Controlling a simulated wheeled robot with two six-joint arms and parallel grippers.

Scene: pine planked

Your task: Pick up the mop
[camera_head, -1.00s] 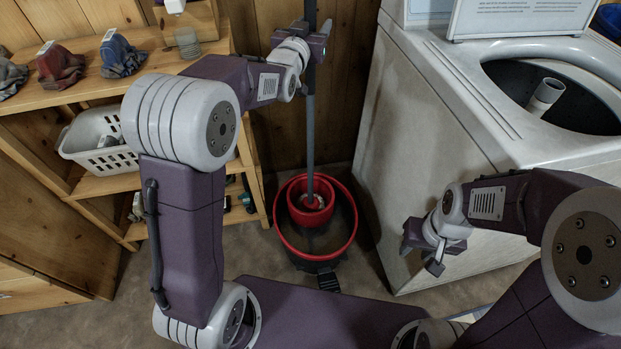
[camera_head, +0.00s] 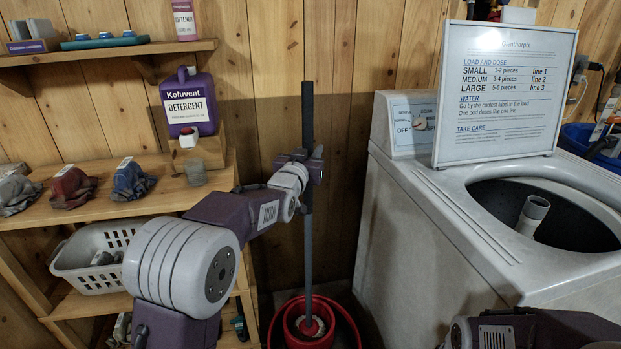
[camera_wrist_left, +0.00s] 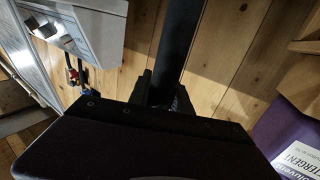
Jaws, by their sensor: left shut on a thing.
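The mop (camera_head: 308,235) is a dark, upright pole. Its lower end stands in a red bucket (camera_head: 273,325) on the floor, and its head shows as a pale patch inside the red inner ring. My left gripper (camera_head: 310,165) is shut on the upper part of the mop handle. In the left wrist view the handle (camera_wrist_left: 180,40) runs up from between the fingers (camera_wrist_left: 163,95). My right arm shows at the lower right of the head view, but its gripper is out of the picture.
A white washing machine (camera_head: 400,220) with an open drum stands right of the mop, bearing a sign board (camera_head: 500,130). A wooden shelf (camera_head: 110,205) with cloth bundles and a white basket (camera_head: 95,275) stands left. Purple detergent (camera_head: 190,85) stands behind.

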